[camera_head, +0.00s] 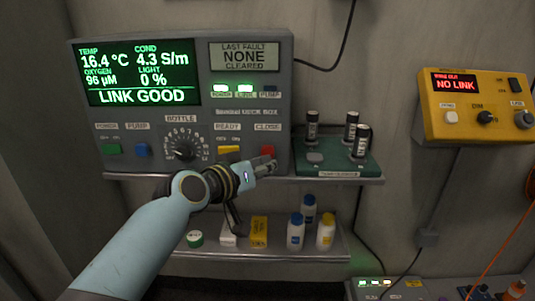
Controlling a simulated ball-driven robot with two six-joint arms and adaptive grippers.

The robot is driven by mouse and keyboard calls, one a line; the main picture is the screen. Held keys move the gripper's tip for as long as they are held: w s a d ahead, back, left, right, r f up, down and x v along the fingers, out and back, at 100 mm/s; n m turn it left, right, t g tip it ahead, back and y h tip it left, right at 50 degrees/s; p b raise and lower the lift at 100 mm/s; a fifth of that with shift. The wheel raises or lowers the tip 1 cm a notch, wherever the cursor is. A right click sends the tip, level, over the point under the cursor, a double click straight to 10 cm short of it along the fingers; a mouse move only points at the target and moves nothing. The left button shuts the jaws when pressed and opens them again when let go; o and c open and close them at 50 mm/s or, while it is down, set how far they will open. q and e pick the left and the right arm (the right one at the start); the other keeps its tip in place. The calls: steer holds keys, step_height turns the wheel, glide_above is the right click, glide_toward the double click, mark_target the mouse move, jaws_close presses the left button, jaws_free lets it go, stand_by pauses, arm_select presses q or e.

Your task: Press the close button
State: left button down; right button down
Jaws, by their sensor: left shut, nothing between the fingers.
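The grey control box (203,122) is on the wall shelf at left. Its red button (267,151) sits below the CLOSE label, at the lower right of the panel. My left gripper (270,164) is shut and empty. Its fingertips are just in front of the red button's lower part and hide some of it; I cannot tell whether they touch it. A yellow switch (229,149) is below the READY label, left of the red button. A bottle dial (182,148) is farther left. My right gripper is not in view.
A green tray (340,170) with several dark vials stands right of the box on the upper shelf. Bottles, including a yellow one (326,231), stand on the lower shelf. A yellow wall box (480,105) reads NO LINK. The box's screen (139,73) reads LINK GOOD.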

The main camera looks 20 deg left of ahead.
arm_select(q)
steer(key=shift+w+a, duration=0.1)
steer(key=shift+w, duration=0.15)
steer(key=shift+w+a, duration=0.1)
steer(key=shift+w, duration=0.35)
stand_by(0.6)
steer(key=shift+s, duration=0.1)
steer(key=shift+s+d, duration=0.25)
steer(key=shift+s, duration=0.5)
steer(key=s, duration=0.2)
steer(key=s+d+p, duration=0.1)
steer(key=s, duration=0.2)
steer(key=shift+d, duration=0.2)
stand_by(0.8)
